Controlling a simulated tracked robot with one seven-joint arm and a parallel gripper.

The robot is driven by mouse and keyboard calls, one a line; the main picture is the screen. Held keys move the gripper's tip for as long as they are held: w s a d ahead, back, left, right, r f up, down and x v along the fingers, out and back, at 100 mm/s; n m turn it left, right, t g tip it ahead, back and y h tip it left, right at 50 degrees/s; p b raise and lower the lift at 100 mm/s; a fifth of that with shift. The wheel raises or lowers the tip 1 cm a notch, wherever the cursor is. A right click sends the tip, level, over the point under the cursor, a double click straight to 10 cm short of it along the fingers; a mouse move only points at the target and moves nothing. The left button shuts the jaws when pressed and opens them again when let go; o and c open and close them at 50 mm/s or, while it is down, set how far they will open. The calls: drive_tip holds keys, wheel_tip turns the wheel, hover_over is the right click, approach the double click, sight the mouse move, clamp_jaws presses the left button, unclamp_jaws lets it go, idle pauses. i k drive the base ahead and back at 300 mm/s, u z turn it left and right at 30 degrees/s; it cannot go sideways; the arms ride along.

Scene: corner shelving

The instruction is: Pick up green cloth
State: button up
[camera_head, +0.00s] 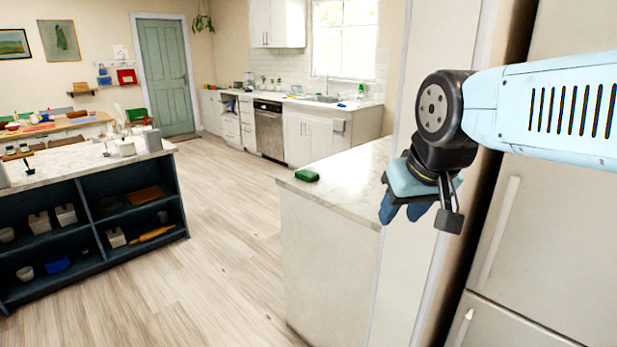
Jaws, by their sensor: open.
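A small green folded item, which looks like the green cloth (306,175), lies near the left front corner of the marble-topped counter (340,180). Part of the counter behind my gripper is hidden.
A tall pale fridge (530,240) stands close on the right, beside my arm. A dark shelf island (95,215) with a marble top holds several items on the left. Open wooden floor (225,235) lies between the island and the counter.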

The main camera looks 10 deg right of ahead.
sight(307, 175)
drive_tip(key=z, duration=0.1)
drive_tip(key=k, duration=0.45)
drive_tip(key=i, duration=0.55)
drive_tip(key=u, duration=2.1)
drive_tip(key=i, duration=1.4)
drive_tip(key=z, duration=0.2)
